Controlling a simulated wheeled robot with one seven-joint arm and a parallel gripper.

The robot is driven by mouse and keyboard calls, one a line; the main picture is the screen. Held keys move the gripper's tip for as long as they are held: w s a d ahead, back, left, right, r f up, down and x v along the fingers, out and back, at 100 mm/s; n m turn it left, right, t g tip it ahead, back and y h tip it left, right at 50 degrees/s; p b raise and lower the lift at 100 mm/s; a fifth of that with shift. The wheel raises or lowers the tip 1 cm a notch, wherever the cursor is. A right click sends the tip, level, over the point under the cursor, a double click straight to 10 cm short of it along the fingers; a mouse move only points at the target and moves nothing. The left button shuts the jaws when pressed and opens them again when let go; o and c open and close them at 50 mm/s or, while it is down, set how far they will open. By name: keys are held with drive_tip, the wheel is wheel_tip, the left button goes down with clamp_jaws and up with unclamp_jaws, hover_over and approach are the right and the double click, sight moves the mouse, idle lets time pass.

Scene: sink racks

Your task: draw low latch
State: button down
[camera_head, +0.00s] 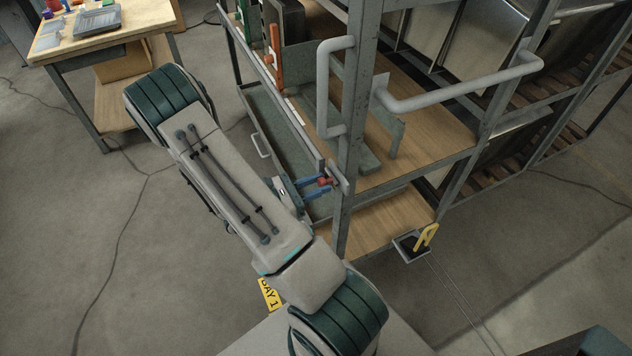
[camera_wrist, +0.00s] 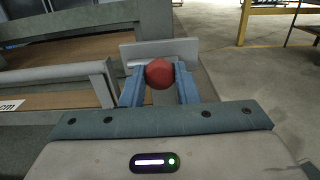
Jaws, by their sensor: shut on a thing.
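The low latch shows as a round red knob (camera_head: 325,181) in front of a small grey metal plate (camera_head: 339,178) at the front post of the rack. My gripper (camera_head: 317,186) reaches the knob from the left with its blue fingers. In the wrist view the red knob (camera_wrist: 160,73) sits between the two blue fingertips of my gripper (camera_wrist: 159,82), with the grey plate (camera_wrist: 150,49) behind it. The fingers are shut on the knob from both sides.
The grey metal rack (camera_head: 353,120) has wooden shelves and two bent grey pipe handles (camera_head: 460,98). A yellow lever (camera_head: 426,236) stands at its lower right. A workbench (camera_head: 110,35) is at the upper left. The concrete floor left of my arm is clear.

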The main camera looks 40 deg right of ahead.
drive_tip(key=shift+s+a+f, duration=0.1)
drive_tip(key=shift+s, duration=0.05)
drive_tip(key=c, duration=1.1)
unclamp_jaws()
drive_tip(key=b+v, duration=0.1)
drive_tip(key=v, duration=1.2)
drive_tip(key=shift+a, duration=0.35)
drive_tip(key=s+a+r+m+t+y+p, duration=0.2)
drive_tip(key=r+m+y, duration=0.3)
drive_tip(key=r, duration=0.3)
drive_tip(key=s+a+r+m+t+y+p, duration=0.2)
drive_tip(key=r+m+y, duration=0.3)
drive_tip(key=r, duration=0.4)
drive_tip(key=s+a+r+m+t+y+p, duration=0.2)
drive_tip(key=s+r+m+y, duration=0.2)
drive_tip(key=r+y, duration=0.3)
drive_tip(key=shift+s+a+r+m+t+y, duration=0.3)
drive_tip(key=shift+s+a+r+m+t, duration=0.1)
drive_tip(key=shift+r+m, duration=0.4)
